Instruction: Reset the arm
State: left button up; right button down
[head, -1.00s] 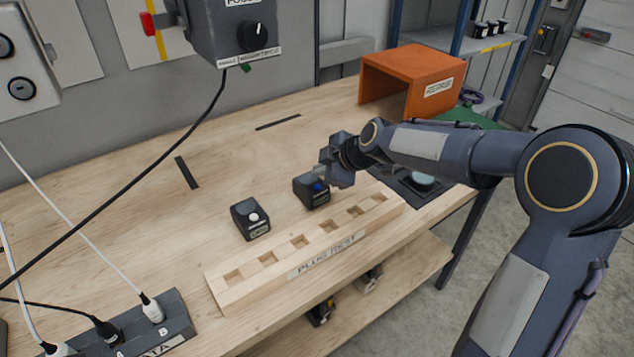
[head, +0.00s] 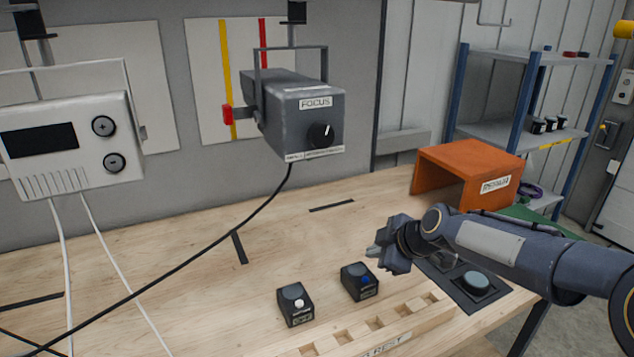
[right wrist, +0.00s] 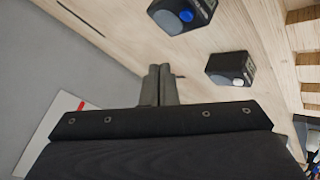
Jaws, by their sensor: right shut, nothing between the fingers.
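My right arm comes in from the right in the head view. Its gripper (head: 374,252) is raised above the wooden bench, just behind and above the black box with a blue button (head: 360,282). In the right wrist view the two fingers (right wrist: 159,85) are together with nothing between them. The blue-button box also shows in the right wrist view (right wrist: 183,14), beside the black box with a white button (right wrist: 230,68). In the head view the white-button box (head: 295,304) stands left of the blue one. My left gripper is in neither view.
A wooden plug rest (head: 408,323) with square holes lies at the front. An orange cover (head: 468,160) stands behind the arm. A grey FOCUS box (head: 300,112) and a white control unit (head: 70,145) hang above the bench, with cables running down. The bench's left middle (head: 190,270) is mostly clear.

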jog(key=s+d+r+m, duration=0.25)
jog(key=s+m, duration=0.55)
jog(key=s, duration=1)
jog(key=s+f+m+g, duration=0.1)
jog(key=s+f+m, duration=0.2)
jog(key=s, duration=0.5)
jog(key=s+f+m+g+h, duration=0.1)
jog(key=s+f+m, duration=0.2)
jog(key=s+m, duration=0.2)
jog(key=s, duration=0.3)
jog(key=shift+m, duration=0.3)
dwell(0.8)
